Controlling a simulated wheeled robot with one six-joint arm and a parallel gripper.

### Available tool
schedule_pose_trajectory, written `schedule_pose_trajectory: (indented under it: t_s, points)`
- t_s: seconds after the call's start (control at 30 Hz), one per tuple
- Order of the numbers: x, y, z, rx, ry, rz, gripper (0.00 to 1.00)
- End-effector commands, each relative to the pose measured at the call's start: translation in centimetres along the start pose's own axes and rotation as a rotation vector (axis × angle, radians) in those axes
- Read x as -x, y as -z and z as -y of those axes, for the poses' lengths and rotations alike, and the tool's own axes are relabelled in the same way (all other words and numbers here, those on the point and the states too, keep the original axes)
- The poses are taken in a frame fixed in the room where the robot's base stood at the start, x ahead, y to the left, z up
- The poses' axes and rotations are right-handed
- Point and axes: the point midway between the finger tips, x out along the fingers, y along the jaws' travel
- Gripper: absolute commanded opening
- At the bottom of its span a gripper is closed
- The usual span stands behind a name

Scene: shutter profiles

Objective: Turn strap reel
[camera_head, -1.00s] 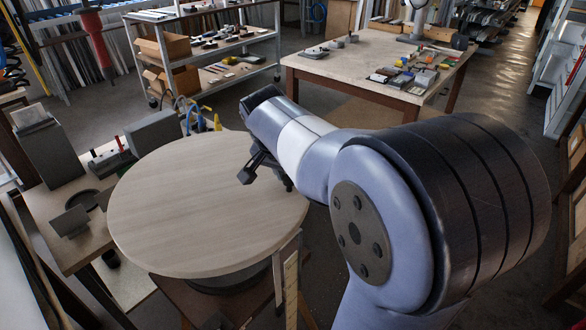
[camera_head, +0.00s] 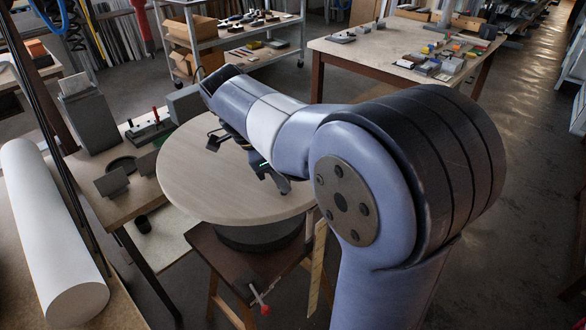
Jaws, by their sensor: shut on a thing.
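A round, pale wooden disc (camera_head: 205,185), which I take to be the strap reel, lies flat on a dark round hub (camera_head: 260,236) above a small brown stand. No strap can be made out.
A bench (camera_head: 110,205) with grey boxes and small fittings stands left of the disc. A white roll (camera_head: 45,235) lies at the far left. A shelf rack (camera_head: 235,35) and a cluttered table (camera_head: 395,48) stand behind. The floor at right is clear.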

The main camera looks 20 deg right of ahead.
Motion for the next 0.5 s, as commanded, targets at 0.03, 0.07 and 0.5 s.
schedule_pose_trajectory:
  t_s: [0.03, 0.07, 0.5]
  points:
    - [0.3, -0.5, -0.1, -0.023, -0.011, 0.000, 0.00]
    - [0.4, -0.8, -0.2, -0.038, -0.018, 0.001, 0.00]
    - [1.1, -2.7, -0.5, -0.148, -0.061, 0.002, 0.00]
